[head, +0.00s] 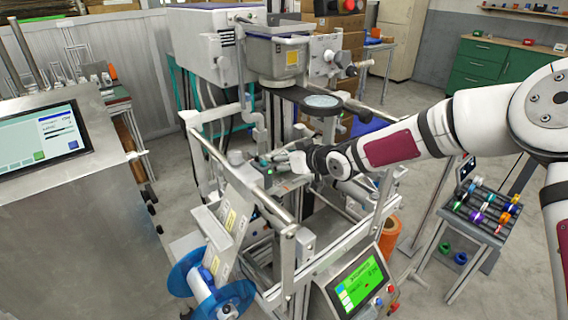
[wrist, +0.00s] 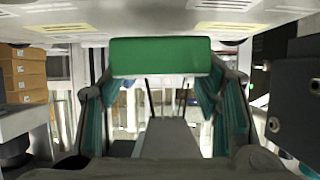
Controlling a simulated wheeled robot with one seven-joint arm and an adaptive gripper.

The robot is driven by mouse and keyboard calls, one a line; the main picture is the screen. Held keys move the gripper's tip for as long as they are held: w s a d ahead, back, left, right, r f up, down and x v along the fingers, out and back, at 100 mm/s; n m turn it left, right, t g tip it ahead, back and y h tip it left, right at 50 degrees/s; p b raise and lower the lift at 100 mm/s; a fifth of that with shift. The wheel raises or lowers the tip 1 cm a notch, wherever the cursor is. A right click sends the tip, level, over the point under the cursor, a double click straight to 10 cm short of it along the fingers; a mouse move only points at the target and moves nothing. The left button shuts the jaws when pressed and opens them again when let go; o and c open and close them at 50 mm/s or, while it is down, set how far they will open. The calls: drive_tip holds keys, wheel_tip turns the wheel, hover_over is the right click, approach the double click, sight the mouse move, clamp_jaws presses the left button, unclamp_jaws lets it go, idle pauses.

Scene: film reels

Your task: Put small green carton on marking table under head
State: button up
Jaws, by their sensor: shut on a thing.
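My gripper (head: 268,164) is shut on the small green carton (wrist: 165,57). In the wrist view the carton lies crosswise between the fingertips, its green face and a pale lower edge showing. In the head view only a small dark green bit shows at the fingertips. The grey marking table (head: 287,186) is a small plate just below my fingers. I cannot tell whether the carton touches it. The grey marking head (head: 277,58) with a yellow label is above my gripper, with a gap between them.
A round lens plate (head: 322,101) sticks out above my forearm. A metal rail (head: 262,200) and a label strip (head: 232,222) run in front of the table. A control panel with green screen (head: 360,285) is at the front. A rack with coloured reels (head: 482,212) stands right.

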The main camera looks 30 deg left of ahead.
drive_tip(key=shift+f, duration=1)
drive_tip(key=o, duration=1.6)
drive_tip(key=shift+f, duration=0.1)
drive_tip(key=shift+c, duration=0.2)
drive_tip(key=shift+d+r, duration=0.25)
drive_tip(key=v, duration=1.1)
drive_tip(key=shift+s+d+p, duration=0.2)
drive_tip(key=shift+p, duration=0.25)
